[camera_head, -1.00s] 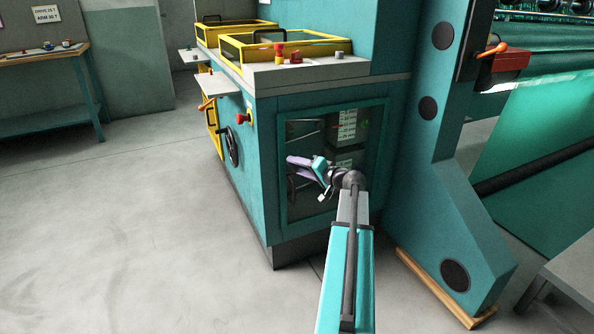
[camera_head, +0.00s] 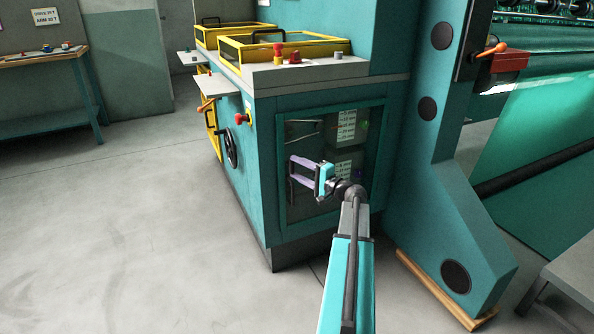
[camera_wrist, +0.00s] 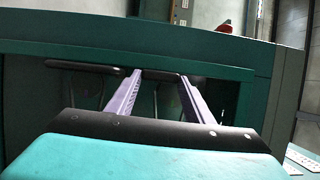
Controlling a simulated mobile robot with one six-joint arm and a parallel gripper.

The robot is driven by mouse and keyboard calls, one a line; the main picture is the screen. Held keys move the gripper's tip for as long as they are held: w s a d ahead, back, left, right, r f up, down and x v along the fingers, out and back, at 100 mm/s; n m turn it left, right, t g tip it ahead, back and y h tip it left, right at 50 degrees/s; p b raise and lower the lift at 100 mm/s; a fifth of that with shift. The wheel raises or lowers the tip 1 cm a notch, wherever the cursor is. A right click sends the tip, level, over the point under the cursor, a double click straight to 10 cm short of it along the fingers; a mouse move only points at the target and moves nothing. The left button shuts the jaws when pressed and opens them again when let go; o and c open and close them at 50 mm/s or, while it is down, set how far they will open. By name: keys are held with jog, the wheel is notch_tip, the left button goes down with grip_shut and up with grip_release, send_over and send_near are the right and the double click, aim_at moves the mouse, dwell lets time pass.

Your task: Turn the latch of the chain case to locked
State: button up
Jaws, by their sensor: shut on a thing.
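The chain case seems to be the teal frame with a dark window (camera_head: 375,150) low on the machine's front. A dark bar (camera_head: 291,190), which seems to be its latch, runs upright along the window's left side. In the wrist view the bar (camera_wrist: 85,67) lies across the picture, with a dark part between the fingertips. My gripper (camera_head: 291,168) is shut on this dark part, its purple fingers one above the other. The fingertips also show in the wrist view (camera_wrist: 158,76). The latch's lock marking cannot be read.
A red knob (camera_head: 241,119) and a black handwheel (camera_head: 231,148) stick out on the machine's left side. A teal upright (camera_head: 430,170) stands close to the right of the window. The floor (camera_head: 120,220) at left is clear.

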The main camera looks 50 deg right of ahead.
jog(key=shift+w+a, duration=0.15)
jog(key=o, duration=0.9)
jog(key=shift+o, duration=0.7)
jog(key=shift+s, duration=0.2)
jog(key=s+p, duration=0.2)
jog(key=s, duration=1.1)
jog(key=shift+s, duration=0.3)
